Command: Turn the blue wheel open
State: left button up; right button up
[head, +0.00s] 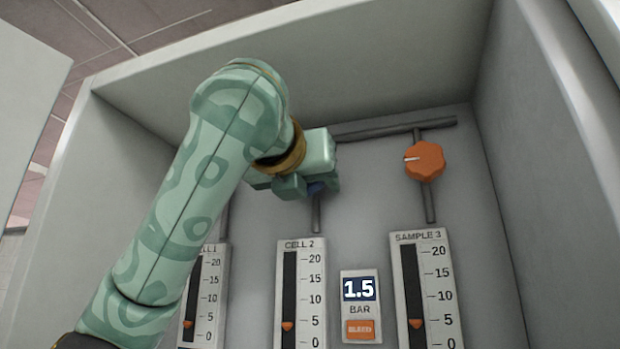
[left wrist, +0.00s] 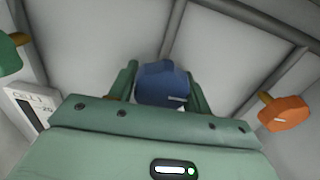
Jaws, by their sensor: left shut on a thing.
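The blue wheel (left wrist: 162,84) sits between the two fingers of my left gripper (left wrist: 162,92) in the left wrist view, with a pale mark on its face. My left gripper (head: 315,186) is shut on it. In the head view the gripper and wrist hide most of the blue wheel (head: 316,188), and only a small dark blue part shows above the CELL 2 gauge (head: 301,292). My right gripper is not in view.
An orange wheel (head: 425,161) is to the right, above the SAMPLE 3 gauge (head: 425,290). A green wheel (left wrist: 8,54) shows at the left in the wrist view. A 1.5 bar display (head: 360,290) sits between gauges. Cabinet walls enclose the panel.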

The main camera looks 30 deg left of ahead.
pick_arm(q)
jog(key=shift+w+f+m, duration=0.1)
jog(key=shift+f+m, duration=0.05)
jog(key=shift+m, duration=0.25)
jog(key=o, duration=0.9)
jog(key=b+v, duration=0.6)
jog(key=v, duration=1)
